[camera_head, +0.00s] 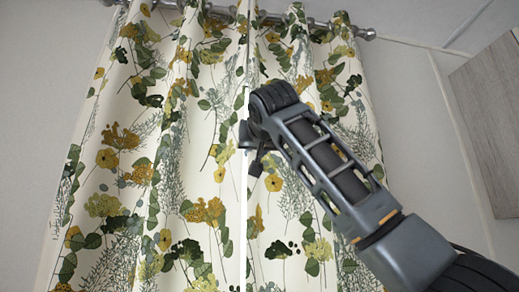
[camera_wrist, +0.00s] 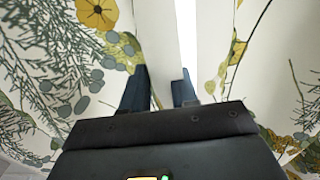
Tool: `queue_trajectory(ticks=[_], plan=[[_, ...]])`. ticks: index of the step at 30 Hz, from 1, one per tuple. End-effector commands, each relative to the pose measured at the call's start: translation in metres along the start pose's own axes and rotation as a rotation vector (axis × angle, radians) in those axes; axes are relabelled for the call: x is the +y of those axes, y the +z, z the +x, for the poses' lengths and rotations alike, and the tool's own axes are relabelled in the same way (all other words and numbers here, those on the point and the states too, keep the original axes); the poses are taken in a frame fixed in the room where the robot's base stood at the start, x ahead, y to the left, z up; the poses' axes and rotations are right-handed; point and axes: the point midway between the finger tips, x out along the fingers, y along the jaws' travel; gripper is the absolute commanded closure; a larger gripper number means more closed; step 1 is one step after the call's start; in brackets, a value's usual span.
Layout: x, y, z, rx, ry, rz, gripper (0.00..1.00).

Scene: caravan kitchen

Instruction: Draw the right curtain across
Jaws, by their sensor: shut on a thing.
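The right curtain (camera_head: 330,215), cream with yellow flowers and green leaves, hangs from the rod. Its inner edge is close to the left curtain (camera_head: 170,140), with only a thin bright vertical gap between them. My gripper (camera_head: 251,152) is at that inner edge, about mid-height. In the wrist view, the two dark fingers of my gripper (camera_wrist: 160,90) stand on either side of a pale strip of cloth and are shut on it. The bright gap shows just beyond the fingers. The fingertips are partly hidden by the cloth.
A metal curtain rod (camera_head: 345,27) with a round end runs along the top. A grey wooden cabinet (camera_head: 490,125) is at the right. The pale wall (camera_head: 420,120) between curtain and cabinet is bare. My arm comes in from the lower right, in front of the right curtain.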

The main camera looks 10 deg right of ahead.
Motion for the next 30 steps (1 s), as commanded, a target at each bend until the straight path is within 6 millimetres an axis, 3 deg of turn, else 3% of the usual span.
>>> queue_trajectory(ticks=[1,2,8,19,30], plan=[[-0.005,-0.001,-0.001,0.002,-0.008,-0.002,1.0],[-0.005,-0.001,-0.001,0.002,-0.008,-0.002,0.69],[-0.004,0.0,-0.001,0.002,-0.008,-0.002,0.51],[-0.004,0.001,-0.009,0.003,-0.007,-0.001,0.51],[-0.005,0.001,-0.065,0.003,-0.009,-0.001,0.51]])
